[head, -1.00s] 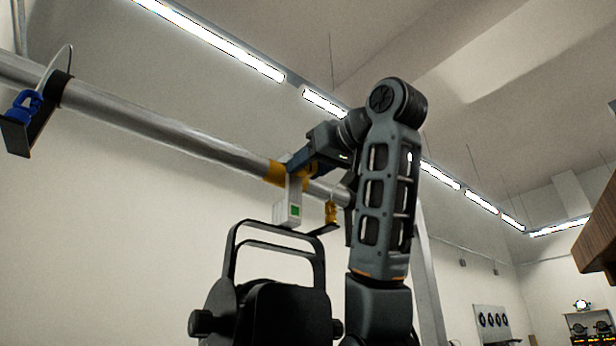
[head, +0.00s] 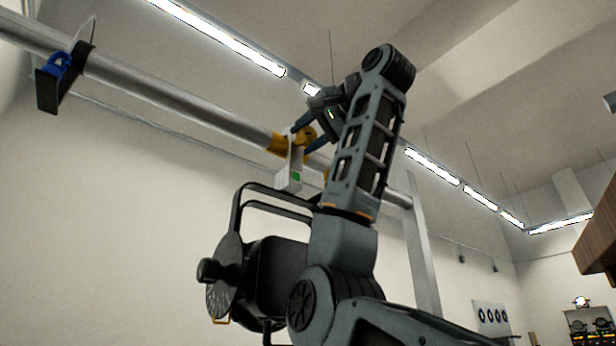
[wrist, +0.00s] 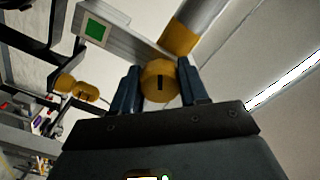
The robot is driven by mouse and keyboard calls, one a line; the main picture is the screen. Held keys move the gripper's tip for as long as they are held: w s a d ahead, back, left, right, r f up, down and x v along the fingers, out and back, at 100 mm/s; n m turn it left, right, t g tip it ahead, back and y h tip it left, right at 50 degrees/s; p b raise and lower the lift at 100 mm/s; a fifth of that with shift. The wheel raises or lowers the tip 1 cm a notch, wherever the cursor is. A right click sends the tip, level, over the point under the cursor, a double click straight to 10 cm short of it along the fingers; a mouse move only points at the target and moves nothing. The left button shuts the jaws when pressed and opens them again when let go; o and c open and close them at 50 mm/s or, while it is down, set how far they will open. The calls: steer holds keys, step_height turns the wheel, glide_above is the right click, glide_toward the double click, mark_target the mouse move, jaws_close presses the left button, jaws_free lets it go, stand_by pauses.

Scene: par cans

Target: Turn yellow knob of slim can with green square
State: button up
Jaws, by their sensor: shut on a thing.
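The clamp with the green square (head: 296,176) hangs on the silver pipe, with a yellow piece (head: 278,144) around the pipe. The black can (head: 275,265) hangs below it in its yoke. In the wrist view the green square (wrist: 95,29) is on the clamp's pale metal bar, upper left. The yellow knob (wrist: 158,76), with a dark slot, sits between the two blue fingers of my gripper (wrist: 160,90), which is shut on it. In the head view my gripper (head: 304,130) is at the clamp's upper right, partly hidden by the arm.
The silver pipe (head: 180,98) runs across to an upright post (head: 422,245). A second yellow knob (wrist: 76,88) shows left of the fingers in the wrist view. A wooden edge (head: 598,240) is at right.

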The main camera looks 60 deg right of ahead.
steer(key=shift+m, duration=1)
steer(key=shift+a, duration=0.1)
steer(key=shift+m, duration=0.4)
steer(key=shift+m, duration=0.3)
